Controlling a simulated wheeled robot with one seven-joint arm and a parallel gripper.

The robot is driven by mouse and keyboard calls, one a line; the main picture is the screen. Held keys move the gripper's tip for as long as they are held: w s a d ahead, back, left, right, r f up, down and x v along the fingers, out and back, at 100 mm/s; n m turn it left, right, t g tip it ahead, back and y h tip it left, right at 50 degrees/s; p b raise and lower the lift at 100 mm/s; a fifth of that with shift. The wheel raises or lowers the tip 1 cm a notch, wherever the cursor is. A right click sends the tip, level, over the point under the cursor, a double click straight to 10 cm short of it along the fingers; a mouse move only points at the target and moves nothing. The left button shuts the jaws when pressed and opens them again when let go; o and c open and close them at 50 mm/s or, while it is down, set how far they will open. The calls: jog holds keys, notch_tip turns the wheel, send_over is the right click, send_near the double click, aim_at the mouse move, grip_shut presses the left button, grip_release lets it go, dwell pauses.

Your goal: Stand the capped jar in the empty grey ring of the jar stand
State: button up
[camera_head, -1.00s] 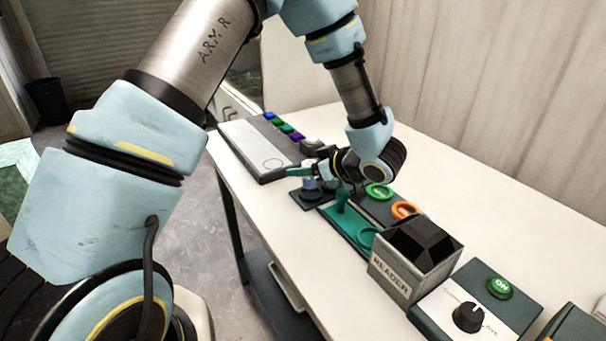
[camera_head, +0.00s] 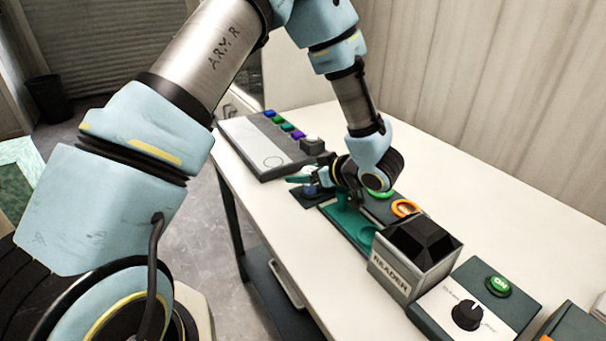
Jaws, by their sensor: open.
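My gripper (camera_head: 308,181) is over the table, pointing left and low, with a teal fingertip showing; its own wrist hides much of it. A small blue item (camera_head: 311,191) on a dark base shows just under the fingertips; I cannot tell whether it is the capped jar or whether the fingers touch it. The dark stand with a green ring (camera_head: 381,194) and an orange ring (camera_head: 404,208) is right of the gripper. No grey ring shows; the wrist covers part of this stand.
A teal tray (camera_head: 361,232) with an upright knob lies in front of the stand. A box marked READER (camera_head: 392,278) and a dial box (camera_head: 467,318) stand nearer.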

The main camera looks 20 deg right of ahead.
jog(key=b+v, duration=0.2)
jog(key=v, duration=1)
jog(key=shift+s, duration=0.1)
jog(key=w+a+r+m+h, duration=0.2)
jog(key=w+a+h, duration=0.15)
jog(key=w, duration=0.55)
jog(key=w+a+r+m+h, duration=0.15)
jog(key=w+h, duration=0.25)
jog(key=w, duration=0.4)
jog(key=s+a+f+m+g+y, duration=0.1)
jog(key=s+a+g, duration=0.3)
jog(key=a, duration=1)
jog(key=s+a+f+m+g+y, duration=0.1)
jog(key=s+a+g, duration=0.4)
jog(key=s+a, duration=0.5)
jog(key=a+m, duration=0.1)
jog(key=a, duration=0.3)
jog(key=shift+a+f, duration=0.4)
